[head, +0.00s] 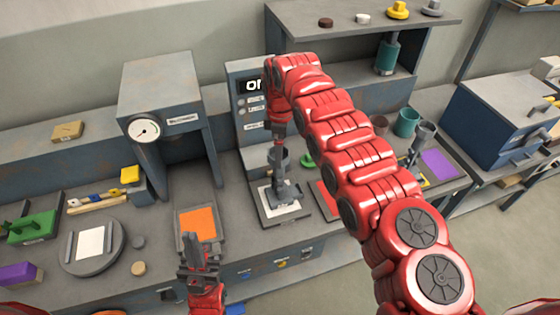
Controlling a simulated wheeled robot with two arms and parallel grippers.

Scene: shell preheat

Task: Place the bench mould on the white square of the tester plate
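A grey mould (283,192), a cup on a stem and foot, stands upright on or just over the white square (267,203) of a dark plate, in front of a grey machine with a display (253,95). I take this for the bench mould on the tester plate. My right arm arches over from the right. Its gripper (279,148) points down at the mould's top; its fingers are too small and covered to tell whether they grip. My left gripper (201,246) is open and empty, low in front of the orange square plate (197,219).
A similar grey mould (426,132) stands at the right near a purple square (439,163). A round plate with a white square (90,243) lies at the left. A gauge press (157,95) stands behind the orange plate. My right arm hides part of the bench and a red square (326,197).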

